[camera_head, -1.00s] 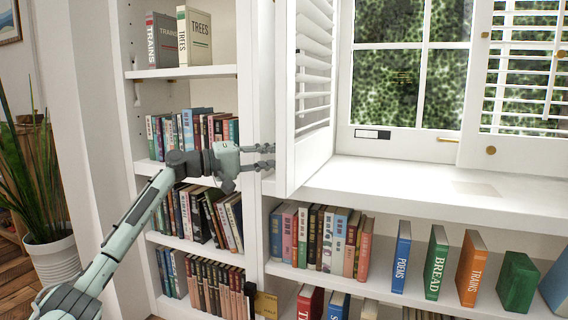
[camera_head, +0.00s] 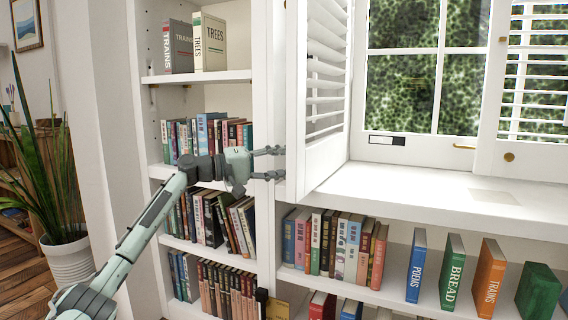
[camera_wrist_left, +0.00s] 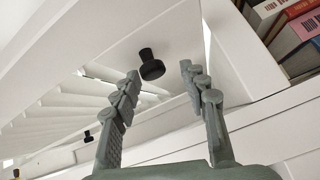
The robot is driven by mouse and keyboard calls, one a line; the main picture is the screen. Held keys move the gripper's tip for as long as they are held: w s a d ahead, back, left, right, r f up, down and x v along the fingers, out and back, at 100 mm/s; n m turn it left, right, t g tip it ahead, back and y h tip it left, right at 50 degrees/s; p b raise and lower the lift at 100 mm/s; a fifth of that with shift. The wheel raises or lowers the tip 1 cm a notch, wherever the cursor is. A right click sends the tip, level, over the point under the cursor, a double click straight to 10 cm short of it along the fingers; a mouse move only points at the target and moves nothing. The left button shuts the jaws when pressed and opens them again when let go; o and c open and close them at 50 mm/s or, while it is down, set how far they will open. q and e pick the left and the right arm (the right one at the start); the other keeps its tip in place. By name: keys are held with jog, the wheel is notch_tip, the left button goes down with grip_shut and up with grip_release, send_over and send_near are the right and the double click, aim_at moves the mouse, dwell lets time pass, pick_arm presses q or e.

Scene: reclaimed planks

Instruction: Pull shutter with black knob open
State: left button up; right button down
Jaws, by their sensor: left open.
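The white louvered shutter (camera_head: 328,65) stands swung out from the left side of the window in the head view. Its panel also fills the left of the left wrist view (camera_wrist_left: 95,62). A black knob (camera_wrist_left: 151,66) sticks out of its white face in the left wrist view; the head view does not show this knob. My left gripper (camera_head: 281,163) is open beside the shutter's lower front edge. In the left wrist view its fingertips (camera_wrist_left: 160,73) lie on either side of the knob, with gaps, not closed on it. My right gripper is not in view.
A white bookcase (camera_head: 203,78) with several books stands directly behind my left gripper. A white sill (camera_head: 400,188) runs under the window above more books. Another shutter with a brass knob (camera_head: 509,157) covers the window's right. A potted plant (camera_head: 70,262) stands at left.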

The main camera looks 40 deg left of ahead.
pick_arm(q)
jog(key=v, duration=1.2)
